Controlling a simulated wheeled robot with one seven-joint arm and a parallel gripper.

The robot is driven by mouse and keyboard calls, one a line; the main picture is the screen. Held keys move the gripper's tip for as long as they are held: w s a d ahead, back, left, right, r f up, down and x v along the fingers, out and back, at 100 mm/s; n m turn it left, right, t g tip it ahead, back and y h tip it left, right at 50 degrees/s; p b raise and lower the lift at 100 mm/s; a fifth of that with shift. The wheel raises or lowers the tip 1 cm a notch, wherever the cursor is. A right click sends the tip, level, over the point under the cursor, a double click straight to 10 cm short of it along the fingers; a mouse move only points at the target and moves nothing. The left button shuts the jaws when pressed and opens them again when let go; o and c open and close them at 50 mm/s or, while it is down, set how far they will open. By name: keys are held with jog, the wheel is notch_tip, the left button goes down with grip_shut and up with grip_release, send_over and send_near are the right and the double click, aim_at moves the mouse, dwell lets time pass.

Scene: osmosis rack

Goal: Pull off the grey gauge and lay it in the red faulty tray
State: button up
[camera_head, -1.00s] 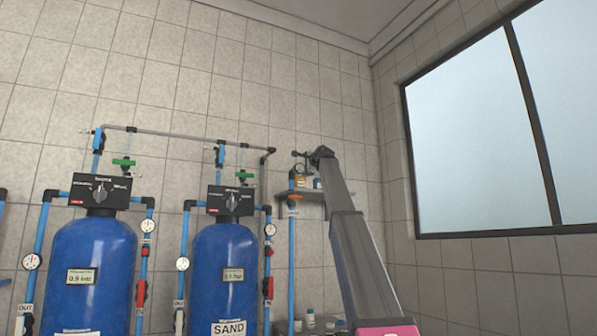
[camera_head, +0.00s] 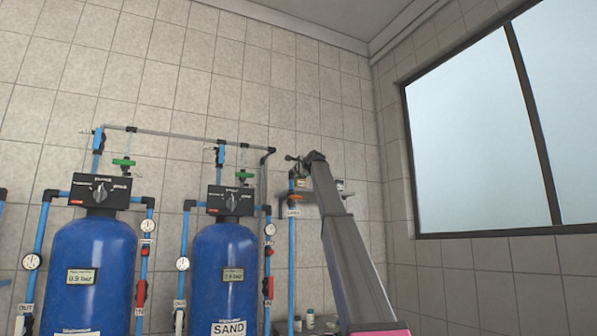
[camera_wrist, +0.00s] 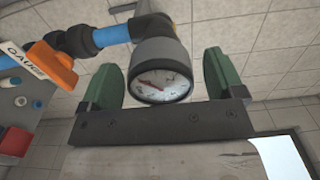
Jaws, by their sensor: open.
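The grey gauge (camera_wrist: 160,72) shows in the wrist view, with a white dial and a red needle, sitting on the end of a dark fitting on a blue pipe (camera_wrist: 112,36). My gripper (camera_wrist: 165,82) is open, with one green finger on each side of the gauge. Gaps show between the gauge and both fingers. An orange valve handle (camera_wrist: 52,66) marked GAUGE is left of it. In the head view my gripper (camera_head: 294,160) is small, by the top of the blue pipe, and the gauge cannot be made out there. I cannot identify the red faulty tray for certain.
A red object (camera_wrist: 14,141) lies at the wrist view's left edge, near small bottles. Two blue tanks (camera_head: 95,265) with pipes and gauges stand left in the head view. A wall shelf (camera_head: 322,197) is behind my arm. The window side is clear.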

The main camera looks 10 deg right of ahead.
dwell(0.8)
jog(key=c, duration=1.2)
jog(key=shift+s, duration=0.15)
jog(key=shift+v, duration=2.85)
